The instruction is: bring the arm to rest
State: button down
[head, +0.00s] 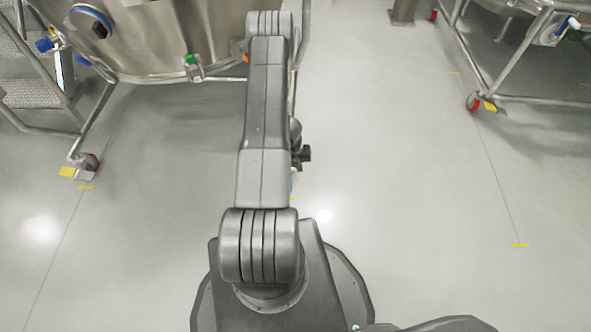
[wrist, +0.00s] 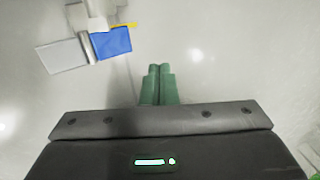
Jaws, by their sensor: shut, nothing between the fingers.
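My gripper (wrist: 158,84) shows in the wrist view with its two green fingers side by side and touching. It is shut and empty, with grey floor behind it. In the head view my arm stretches forward from my base toward the top of the picture, bent at the elbow. The gripper itself is hidden from the head view behind my arm links.
A large steel vessel (head: 150,50) on a wheeled frame stands at the upper left, close to my arm. Another wheeled frame (head: 485,70) stands at the upper right. A blue and white part (wrist: 112,43) shows in the wrist view. The floor (head: 410,190) on the right is clear.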

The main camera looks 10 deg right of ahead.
jog(key=shift+s+d+r, duration=0.1)
jog(key=shift+d+r, duration=0.15)
jog(key=shift+r, duration=0.5)
jog(key=shift+f, duration=0.1)
